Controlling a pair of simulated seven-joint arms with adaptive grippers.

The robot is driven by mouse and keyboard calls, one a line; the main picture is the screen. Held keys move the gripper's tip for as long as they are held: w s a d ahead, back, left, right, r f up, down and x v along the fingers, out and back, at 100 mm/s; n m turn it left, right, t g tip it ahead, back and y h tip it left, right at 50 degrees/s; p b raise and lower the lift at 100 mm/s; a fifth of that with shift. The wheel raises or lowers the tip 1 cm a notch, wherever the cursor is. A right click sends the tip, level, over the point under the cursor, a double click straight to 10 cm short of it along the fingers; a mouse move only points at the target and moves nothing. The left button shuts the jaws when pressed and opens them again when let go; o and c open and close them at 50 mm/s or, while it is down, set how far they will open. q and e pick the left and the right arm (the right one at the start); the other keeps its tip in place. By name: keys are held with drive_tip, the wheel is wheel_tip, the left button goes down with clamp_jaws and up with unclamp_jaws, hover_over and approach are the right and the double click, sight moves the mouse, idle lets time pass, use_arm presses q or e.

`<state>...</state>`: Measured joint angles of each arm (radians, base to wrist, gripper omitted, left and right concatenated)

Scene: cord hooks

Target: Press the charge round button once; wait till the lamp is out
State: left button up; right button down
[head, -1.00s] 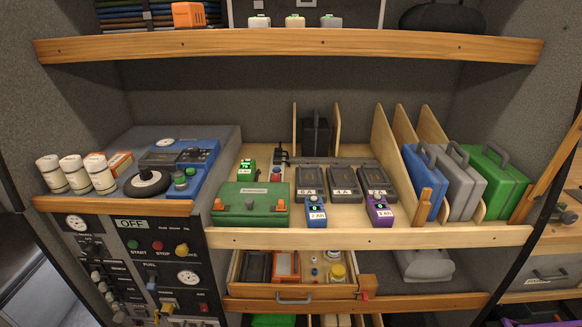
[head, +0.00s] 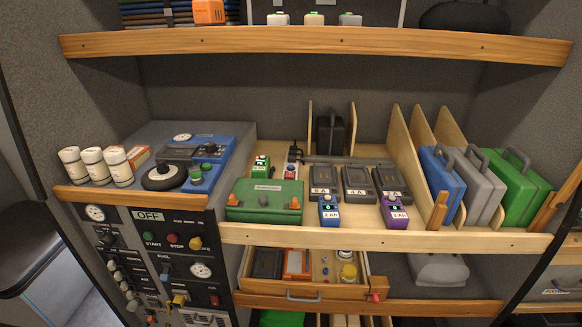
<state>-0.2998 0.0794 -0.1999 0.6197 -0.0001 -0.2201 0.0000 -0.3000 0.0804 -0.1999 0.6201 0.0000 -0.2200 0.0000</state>
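No button in view is readably marked charge, so I cannot tell which one is meant. A blue unit (head: 213,150) on the left shelf has a green round button (head: 195,173) at its front. Neither of my grippers is in view.
A control panel with an OFF sign (head: 149,215), a green START button (head: 151,238) and a red STOP button (head: 173,239) is below the left shelf. White bottles (head: 94,164) stand above it. An open drawer (head: 305,284) juts out below the chargers. Cases (head: 480,187) stand at right.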

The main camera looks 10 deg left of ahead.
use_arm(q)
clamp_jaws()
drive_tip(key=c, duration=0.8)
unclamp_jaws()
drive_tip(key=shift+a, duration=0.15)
